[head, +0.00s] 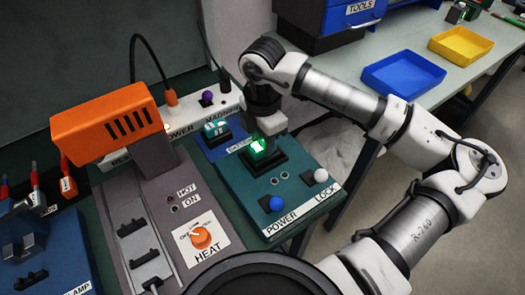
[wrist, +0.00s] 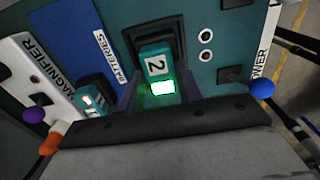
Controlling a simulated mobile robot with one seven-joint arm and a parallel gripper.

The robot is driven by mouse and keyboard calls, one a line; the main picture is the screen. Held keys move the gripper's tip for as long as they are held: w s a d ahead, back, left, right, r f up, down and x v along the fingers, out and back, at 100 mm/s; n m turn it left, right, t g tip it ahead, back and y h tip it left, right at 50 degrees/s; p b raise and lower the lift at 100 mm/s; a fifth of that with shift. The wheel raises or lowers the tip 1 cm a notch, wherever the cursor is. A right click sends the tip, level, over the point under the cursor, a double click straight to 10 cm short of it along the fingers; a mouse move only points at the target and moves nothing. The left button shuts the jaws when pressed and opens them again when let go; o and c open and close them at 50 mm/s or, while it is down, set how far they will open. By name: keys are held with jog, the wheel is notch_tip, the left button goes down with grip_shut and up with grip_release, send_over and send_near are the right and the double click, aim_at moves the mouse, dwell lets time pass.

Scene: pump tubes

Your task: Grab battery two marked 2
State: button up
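Battery one (wrist: 92,102) shows on the blue batteries panel, also in the head view (head: 215,128).
The teal power panel (head: 300,213) has blue and white knobbed levers. A power strip with a purple knob (head: 207,96) lies behind. An orange heat device (head: 110,122) stands left. Blue (head: 403,75) and yellow (head: 461,46) trays lie on the far table.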

grip_shut()
jog(key=shift+r, duration=0.1)
